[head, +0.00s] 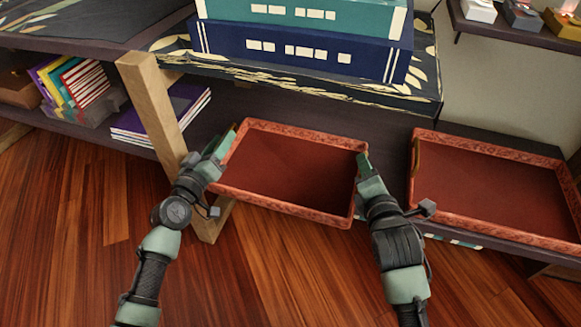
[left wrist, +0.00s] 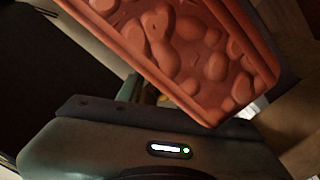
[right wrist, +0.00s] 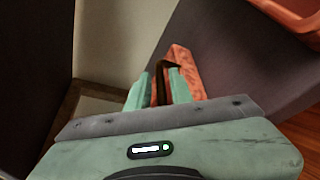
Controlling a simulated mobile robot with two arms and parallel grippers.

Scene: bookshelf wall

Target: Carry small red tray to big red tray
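The small red tray (head: 290,125) has a carved rim and is level between my two grippers in the head view. It overlaps the lower shelf's front edge; I cannot tell whether it touches the shelf. My left gripper (head: 222,146) is at its left end; the tray's carved wall (left wrist: 205,55) fills the left wrist view and mostly hides the fingers. My right gripper (head: 362,163) is shut on its right end; in the right wrist view the fingers (right wrist: 165,88) close around the handle side. The big red tray (head: 490,160) sits on the shelf to the right.
Big blue and green books (head: 300,45) lie on the patterned shelf above. A wooden post (head: 155,105) stands just left of the small tray. Purple books (head: 165,110) and several upright books (head: 75,80) are further left. A narrow gap separates the trays.

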